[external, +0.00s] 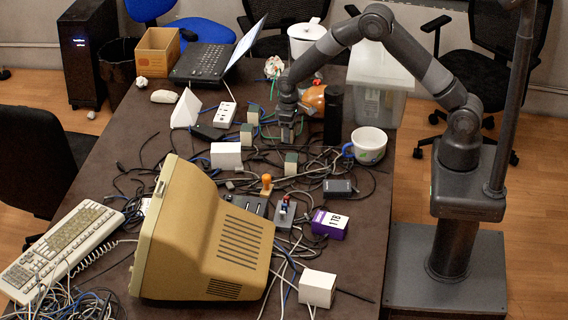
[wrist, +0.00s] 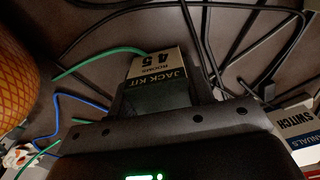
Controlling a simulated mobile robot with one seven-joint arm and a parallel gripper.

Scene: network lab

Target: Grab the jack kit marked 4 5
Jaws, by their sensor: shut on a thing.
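The jack kit marked "JACK KIT ROOMS 4 5" (wrist: 155,68) is a small box with a cream printed label and a dark green body. It shows in the wrist view between the fingers of my gripper (wrist: 165,88). My gripper is shut on it. In the external view my gripper (external: 287,130) points down at the far middle of the table, among the cables. The kit is small and partly hidden by the fingers there, and I cannot tell whether it touches the table.
Similar small boxes (external: 291,163) stand nearby among many loose cables. A white mug (external: 369,146) and a black cylinder (external: 333,115) stand to the right of my gripper. An orange round object (external: 314,98) is just behind it. A beige monitor (external: 205,235) fills the near left.

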